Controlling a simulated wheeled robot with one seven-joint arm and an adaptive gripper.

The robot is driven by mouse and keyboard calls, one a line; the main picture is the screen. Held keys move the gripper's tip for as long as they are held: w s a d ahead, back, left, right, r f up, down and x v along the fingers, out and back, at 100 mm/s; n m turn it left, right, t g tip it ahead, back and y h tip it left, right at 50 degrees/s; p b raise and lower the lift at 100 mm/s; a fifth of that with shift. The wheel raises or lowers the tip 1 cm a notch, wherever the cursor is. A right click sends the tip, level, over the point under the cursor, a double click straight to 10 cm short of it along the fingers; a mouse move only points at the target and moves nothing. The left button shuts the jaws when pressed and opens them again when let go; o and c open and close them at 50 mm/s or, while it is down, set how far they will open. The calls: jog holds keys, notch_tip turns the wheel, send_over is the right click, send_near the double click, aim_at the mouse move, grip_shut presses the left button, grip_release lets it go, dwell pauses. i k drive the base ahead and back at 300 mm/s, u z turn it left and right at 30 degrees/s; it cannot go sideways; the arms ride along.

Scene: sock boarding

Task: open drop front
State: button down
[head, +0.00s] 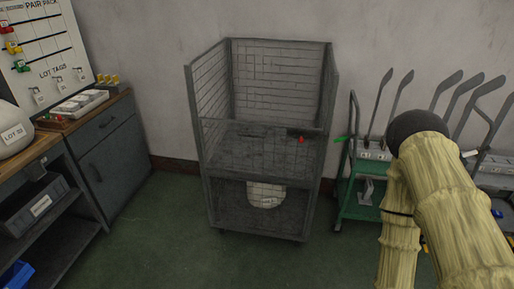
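A grey wire-mesh cage (232,85) stands on the floor in the middle of the head view, against the wall. Its drop front (250,150) is a mesh panel that stands upright across the front. The front is open above this panel. A dark latch bar (305,132) with a small red part (300,140) sits at the panel's upper right. A pale round labelled bag (266,195) shows through the mesh low in the cage. My arm reaches in from the lower right, apart from the cage. My gripper is not in view.
A green cart (358,205) with several upright dark boards (400,95) stands close right of the cage. A dark cabinet (112,160) and a shelf unit (40,200) with a labelled bag (12,132) stand at left. The floor (165,240) before the cage is clear.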

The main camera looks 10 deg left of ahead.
aim_at(316, 133)
jog(key=z, duration=0.15)
jog(key=k, duration=0.45)
jog(key=u, duration=1.15)
jog(key=i, duration=1.35)
jog(key=z, duration=0.55)
